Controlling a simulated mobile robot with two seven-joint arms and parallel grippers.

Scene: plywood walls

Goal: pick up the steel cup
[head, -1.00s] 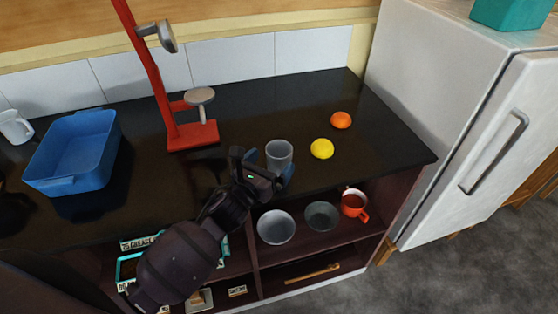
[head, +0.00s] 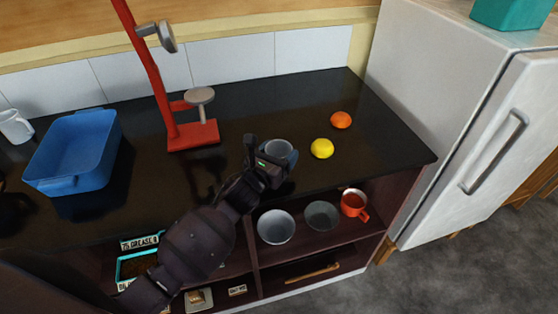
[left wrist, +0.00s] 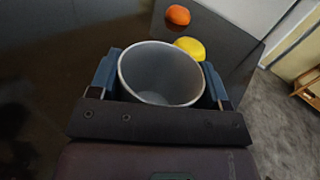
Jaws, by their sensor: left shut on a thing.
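The steel cup (head: 279,149) is a grey, open-topped cup at the counter's front part, left of the yellow lemon. In the left wrist view the cup (left wrist: 160,73) is upright and empty, with a finger on each side. My left gripper (head: 272,158) is shut on the cup. Its fingers also show in the left wrist view (left wrist: 158,85). The gripper hides the cup's lower part, so I cannot tell whether its base touches the counter. My right gripper is not in view.
A yellow lemon (head: 322,148) and an orange (head: 341,120) lie right of the cup. A red stand (head: 192,134) and blue tub (head: 72,152) are left. Bowls (head: 276,227) and a red mug (head: 354,203) sit on the shelf below. A fridge (head: 440,110) stands right.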

